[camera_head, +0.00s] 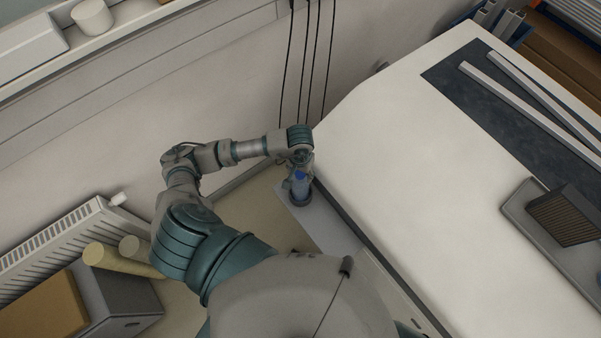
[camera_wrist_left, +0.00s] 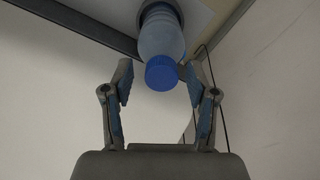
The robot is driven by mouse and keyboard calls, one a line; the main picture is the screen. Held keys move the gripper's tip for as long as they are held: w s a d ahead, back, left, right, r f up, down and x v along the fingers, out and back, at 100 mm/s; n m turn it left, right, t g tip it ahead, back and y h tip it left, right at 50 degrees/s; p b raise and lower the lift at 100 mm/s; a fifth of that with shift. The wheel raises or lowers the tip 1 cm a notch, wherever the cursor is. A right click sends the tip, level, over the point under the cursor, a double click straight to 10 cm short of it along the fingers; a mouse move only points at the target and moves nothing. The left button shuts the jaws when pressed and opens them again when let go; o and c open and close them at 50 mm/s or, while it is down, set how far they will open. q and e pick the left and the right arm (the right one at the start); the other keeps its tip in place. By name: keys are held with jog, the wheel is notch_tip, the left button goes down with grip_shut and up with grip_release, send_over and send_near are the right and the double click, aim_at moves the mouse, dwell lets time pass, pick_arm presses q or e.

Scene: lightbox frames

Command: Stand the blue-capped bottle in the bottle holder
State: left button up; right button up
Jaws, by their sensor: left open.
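The blue-capped bottle (camera_head: 300,183) appears upright, with its lower end inside the dark round bottle holder (camera_head: 301,200) on a narrow grey ledge beside the worktable. In the left wrist view the blue cap (camera_wrist_left: 162,73) faces the camera and the clear bluish body (camera_wrist_left: 161,36) runs up to the dark holder rim at the top edge. My left gripper (camera_head: 300,165) is at the cap end of the bottle. Its two fingers (camera_wrist_left: 158,80) are spread on either side of the cap, with visible gaps. How deep the bottle sits is hidden. My right gripper is not in view.
The white worktable (camera_head: 420,150) lies right of the ledge (camera_head: 325,222), with a dark mat, pale bars and a tray (camera_head: 530,215) holding a dark ribbed block. Black cables (camera_head: 307,60) hang on the wall behind. A radiator and grey box (camera_head: 118,300) stand lower left.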

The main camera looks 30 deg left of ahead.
pick_arm(q)
notch_tip(320, 180, up, 11)
jog(key=b, duration=0.1)
jog(key=shift+b, duration=0.3)
jog(key=shift+s, duration=0.15)
